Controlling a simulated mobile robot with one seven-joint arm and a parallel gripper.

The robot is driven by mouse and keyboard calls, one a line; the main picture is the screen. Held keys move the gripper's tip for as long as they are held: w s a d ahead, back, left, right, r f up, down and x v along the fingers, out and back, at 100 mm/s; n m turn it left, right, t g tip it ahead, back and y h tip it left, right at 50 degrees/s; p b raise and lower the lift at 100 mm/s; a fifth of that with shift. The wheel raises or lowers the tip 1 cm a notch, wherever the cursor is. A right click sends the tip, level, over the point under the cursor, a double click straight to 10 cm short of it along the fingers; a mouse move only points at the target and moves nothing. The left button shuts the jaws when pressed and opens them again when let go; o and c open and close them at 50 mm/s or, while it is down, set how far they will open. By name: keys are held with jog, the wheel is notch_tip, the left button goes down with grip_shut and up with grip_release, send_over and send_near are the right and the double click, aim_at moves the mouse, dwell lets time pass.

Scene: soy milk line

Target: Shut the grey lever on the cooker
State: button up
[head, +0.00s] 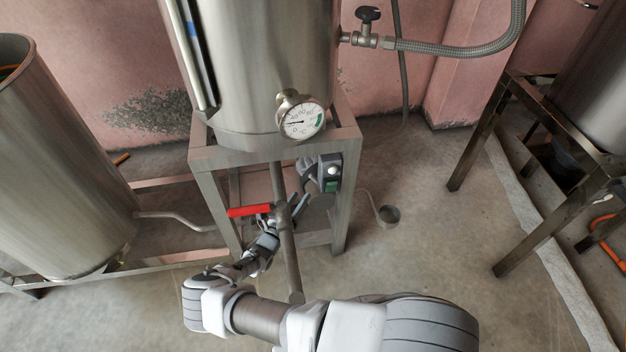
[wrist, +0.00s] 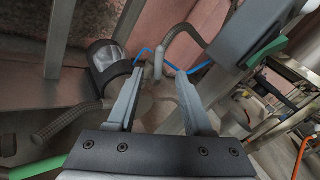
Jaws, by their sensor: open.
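The cooker (head: 262,80) is a steel vessel on a square metal frame, with a round dial gauge on its front. My gripper (wrist: 158,76) is open, its two grey fingers apart with nothing clasped. A small upright grey piece (wrist: 158,63), which looks like the grey lever, shows between and just beyond the fingertips, beside a curved braided hose. I cannot tell whether the fingers touch it. In the head view my gripper (head: 299,204) is under the cooker, behind the vertical pipe; the pipe and my arm partly hide it, and the lever is not clear there.
A red lever (head: 249,211) sits on the vertical pipe (head: 288,240) in front of my gripper. A grey box with a green button (head: 332,185) is on the frame's right leg. A steel tank (head: 60,165) stands left; another metal stand (head: 482,135) is right.

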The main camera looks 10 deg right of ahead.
aim_at(313, 178)
jog(key=b+x, duration=0.2)
jog(key=x, duration=0.8)
jog(key=shift+w+d+b, duration=0.15)
jog(key=shift+b, duration=0.15)
grip_shut()
dwell(0.9)
